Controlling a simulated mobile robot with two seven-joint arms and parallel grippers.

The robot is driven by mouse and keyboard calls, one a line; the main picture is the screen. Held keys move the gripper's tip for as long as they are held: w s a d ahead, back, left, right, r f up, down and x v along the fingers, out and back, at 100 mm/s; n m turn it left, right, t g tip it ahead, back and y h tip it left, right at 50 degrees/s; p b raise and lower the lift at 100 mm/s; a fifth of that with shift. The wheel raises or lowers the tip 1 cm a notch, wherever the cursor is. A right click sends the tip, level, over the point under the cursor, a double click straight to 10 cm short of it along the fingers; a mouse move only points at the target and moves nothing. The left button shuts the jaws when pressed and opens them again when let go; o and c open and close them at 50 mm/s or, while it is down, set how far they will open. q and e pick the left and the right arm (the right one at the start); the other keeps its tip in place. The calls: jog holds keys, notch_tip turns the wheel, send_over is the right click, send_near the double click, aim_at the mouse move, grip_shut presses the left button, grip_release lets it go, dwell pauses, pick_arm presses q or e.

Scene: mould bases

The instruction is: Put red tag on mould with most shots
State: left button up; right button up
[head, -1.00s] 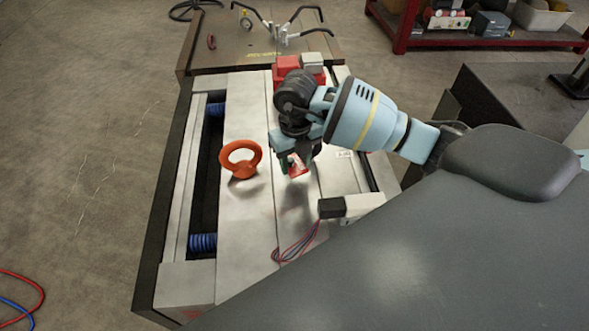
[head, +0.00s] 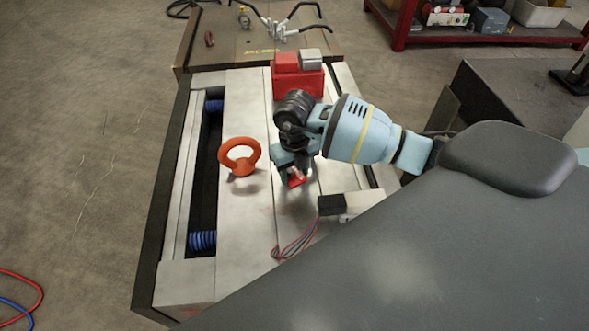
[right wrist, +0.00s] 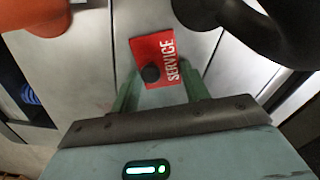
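The red tag (head: 297,179) is at the fingertips of my right gripper (head: 294,175), low over the near mould's metal top. In the right wrist view the tag (right wrist: 157,59) reads "SERVICE" and has a black round knob. The fingers (right wrist: 162,88) flank its near part and appear shut on it. Whether the tag touches the metal is unclear. The near mould (head: 246,110) has blue springs along its left side and an orange lifting eye (head: 240,156) left of my gripper. A second, brownish mould base (head: 228,45) lies behind it. No shot count is readable. My left gripper is not in view.
A red block with a grey part (head: 297,78) stands at the near mould's back. A black-ended white part (head: 346,204) and thin wires (head: 297,243) lie near my gripper. Metal handles (head: 282,25) rise from the back base. A red shelf (head: 480,38) stands far right.

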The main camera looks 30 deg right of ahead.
aim_at(295, 178)
jog(key=o, duration=0.4)
notch_tip(295, 178, up, 12)
jog(key=shift+r+p, duration=0.2)
jog(key=shift+p, duration=0.2)
dwell(0.3)
